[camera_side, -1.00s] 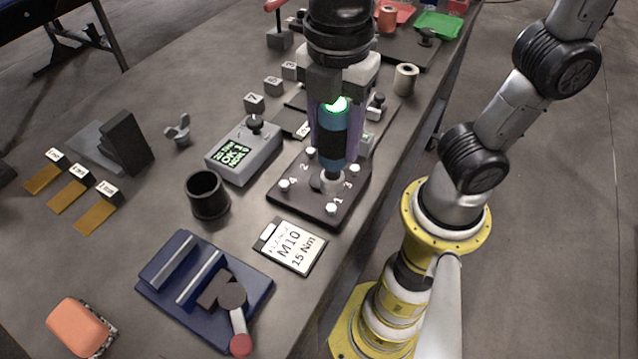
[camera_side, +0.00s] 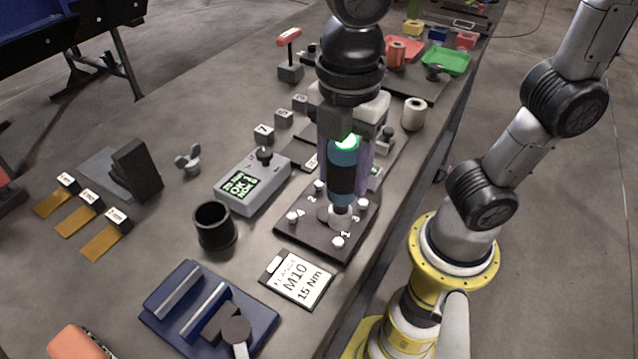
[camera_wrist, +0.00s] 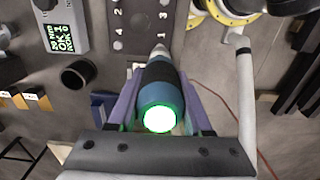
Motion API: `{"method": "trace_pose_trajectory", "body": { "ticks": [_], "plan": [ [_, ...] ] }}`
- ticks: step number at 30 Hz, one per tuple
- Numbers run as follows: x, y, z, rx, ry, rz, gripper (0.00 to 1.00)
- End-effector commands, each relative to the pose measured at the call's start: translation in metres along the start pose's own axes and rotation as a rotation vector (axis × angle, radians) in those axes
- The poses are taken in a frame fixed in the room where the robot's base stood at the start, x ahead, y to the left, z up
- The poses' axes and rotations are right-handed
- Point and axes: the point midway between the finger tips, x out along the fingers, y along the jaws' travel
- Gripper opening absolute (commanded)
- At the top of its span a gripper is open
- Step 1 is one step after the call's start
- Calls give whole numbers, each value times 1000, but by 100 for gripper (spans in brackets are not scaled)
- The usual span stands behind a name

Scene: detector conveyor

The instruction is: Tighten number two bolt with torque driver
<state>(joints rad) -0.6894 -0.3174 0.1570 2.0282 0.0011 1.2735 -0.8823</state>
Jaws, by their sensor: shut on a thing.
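My gripper (camera_side: 345,152) points down, its purple fingers shut around the torque driver (camera_side: 342,178), a blue and black cylinder with a green lit ring. The driver is upright over the dark flange plate (camera_side: 300,242). In the wrist view, my gripper (camera_wrist: 160,82) holds the driver (camera_wrist: 158,90), its tip by the label 1. Whether the tip touches anything is unclear. The number two bolt (camera_side: 319,185) stands at the plate's far left side, apart from the driver. The number four bolt (camera_side: 292,217) and number one bolt (camera_side: 338,242) also show.
A controller box (camera_side: 250,185) with a green screen reading "OK 1" stands left of the plate. A black cup (camera_side: 214,228), an M10 15 Nm card (camera_side: 298,280) and a blue vise (camera_side: 190,310) are nearby. A pale roll (camera_side: 413,113) stands behind, right of my gripper.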

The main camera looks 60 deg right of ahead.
Motion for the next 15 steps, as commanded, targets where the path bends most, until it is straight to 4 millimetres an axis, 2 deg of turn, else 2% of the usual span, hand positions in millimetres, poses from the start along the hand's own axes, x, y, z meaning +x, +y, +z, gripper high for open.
{"method": "trace_pose_trajectory", "body": {
  "ticks": [4, 8, 15],
  "plan": [
    [-3, 2, -2, 10, 6, 8, 0],
    [-8, 18, 4, 80, 10, 14, 0],
    [-12, 62, 40, 311, 9, 16, 0]
  ]
}}
